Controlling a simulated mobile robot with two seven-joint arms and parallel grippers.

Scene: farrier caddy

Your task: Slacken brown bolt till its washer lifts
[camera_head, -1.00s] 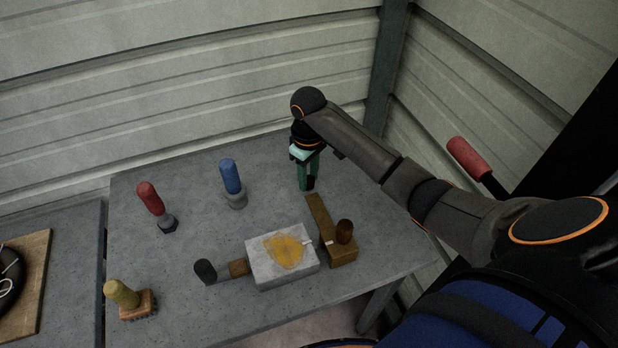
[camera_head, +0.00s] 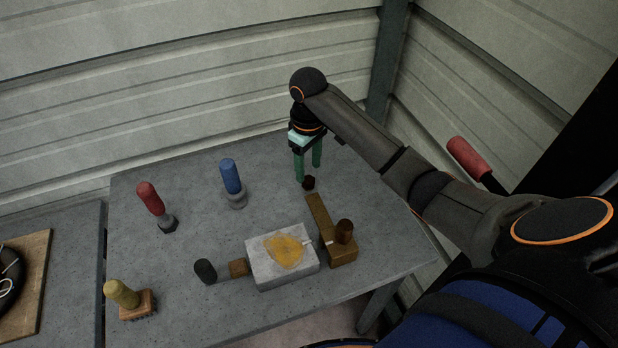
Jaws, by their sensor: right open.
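My right gripper (camera_head: 308,172) hangs over the back right of the grey table, its green fingers pointing down and apart, with nothing seen between them. A small dark brown piece (camera_head: 309,184) sits just below the fingertips, at the far end of a flat brown strip (camera_head: 319,213). It may be the brown bolt's head; no washer can be made out. A rounded brown knob (camera_head: 344,231) stands on the brown block (camera_head: 342,256) at the strip's near end. My left gripper is not in view.
On the table (camera_head: 190,305) stand a red-handled tool (camera_head: 151,199), a blue-handled tool (camera_head: 231,177), a yellow-handled brush (camera_head: 122,293), a black-handled piece (camera_head: 205,271) and a pale block with an orange patch (camera_head: 260,270). Corrugated walls close off the back.

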